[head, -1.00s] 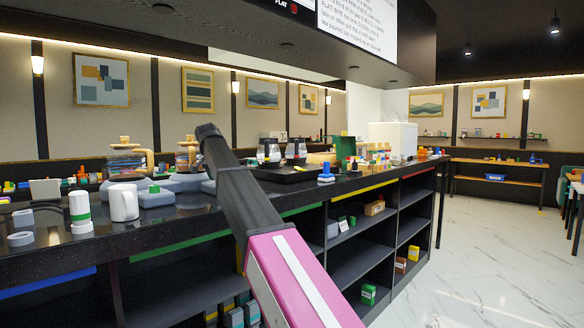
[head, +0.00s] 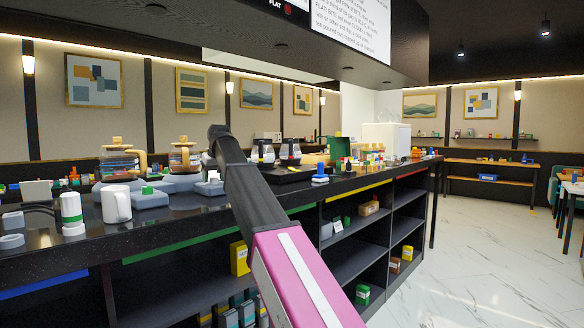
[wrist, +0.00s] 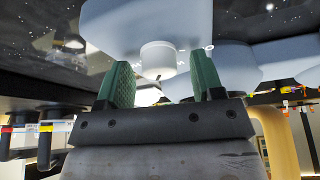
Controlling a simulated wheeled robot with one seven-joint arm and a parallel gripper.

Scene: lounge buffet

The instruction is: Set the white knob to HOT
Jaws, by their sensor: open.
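In the wrist view, the white knob (wrist: 157,57) is a short round cylinder on a pale grey-white housing (wrist: 150,20). My gripper (wrist: 159,68) is open, with one green finger on each side of the knob and a visible gap at both sides. Small marks show on the housing to the right of the knob, too small to read. The knob's pointer and current setting cannot be made out. In the head view my arm reaches over the counter, and my gripper is hidden.
In the head view, glass coffee pots (head: 185,157) stand on grey bases along the dark counter (head: 150,232). A white mug (head: 116,204) and a white-green cylinder (head: 72,212) stand near the front left. Shelves below hold boxes. The floor at right (head: 480,260) is clear.

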